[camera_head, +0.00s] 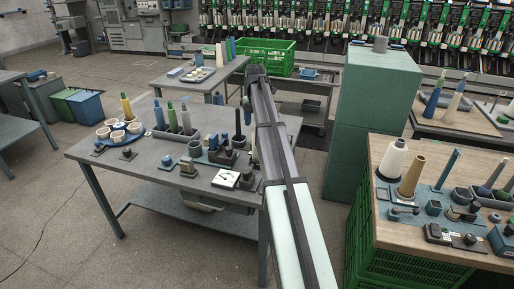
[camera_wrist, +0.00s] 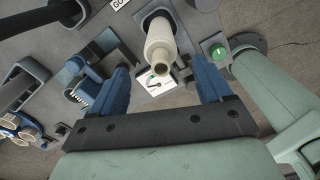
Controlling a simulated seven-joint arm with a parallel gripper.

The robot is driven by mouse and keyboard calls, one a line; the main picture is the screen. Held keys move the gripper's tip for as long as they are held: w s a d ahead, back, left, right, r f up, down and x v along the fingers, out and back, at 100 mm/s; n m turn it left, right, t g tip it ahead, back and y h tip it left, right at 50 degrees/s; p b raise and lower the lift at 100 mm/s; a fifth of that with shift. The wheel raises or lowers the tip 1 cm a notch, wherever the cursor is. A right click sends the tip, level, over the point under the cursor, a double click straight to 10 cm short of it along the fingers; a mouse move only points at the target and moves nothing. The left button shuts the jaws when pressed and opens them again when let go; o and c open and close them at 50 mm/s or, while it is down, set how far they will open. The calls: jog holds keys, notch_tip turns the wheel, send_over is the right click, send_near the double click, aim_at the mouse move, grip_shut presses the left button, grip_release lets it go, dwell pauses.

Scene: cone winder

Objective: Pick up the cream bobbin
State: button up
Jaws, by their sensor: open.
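In the wrist view the cream bobbin (camera_wrist: 159,40) points its narrow hollow end towards the camera. Its far end sits in a dark rounded holder (camera_wrist: 147,15). My gripper (camera_wrist: 163,77) is open, with one blue finger left of the bobbin and one right of it. The near end of the bobbin shows between the fingers, with a gap on each side; I cannot tell the depth between them. In the head view my arm covers this part of the grey table (camera_head: 85,152), and I cannot make out the bobbin there.
A white dial gauge (camera_wrist: 154,84) lies near the bobbin. A green button (camera_wrist: 217,51) is to the right, and a blue clamp-like fixture (camera_wrist: 75,72) to the left. In the head view, a green cabinet (camera_head: 372,110) and a wooden-topped bench (camera_head: 405,232) stand right of my arm.

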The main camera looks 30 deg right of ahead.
notch_tip(320, 180, down, 7)
jog(key=shift+d, duration=0.45)
jog(key=shift+w, duration=0.1)
jog(key=shift+c, duration=0.4)
jog(key=c, duration=0.9)
jog(key=shift+c, duration=0.2)
notch_tip(320, 180, up, 16)
jog(key=shift+r, duration=0.15)
dwell(0.4)
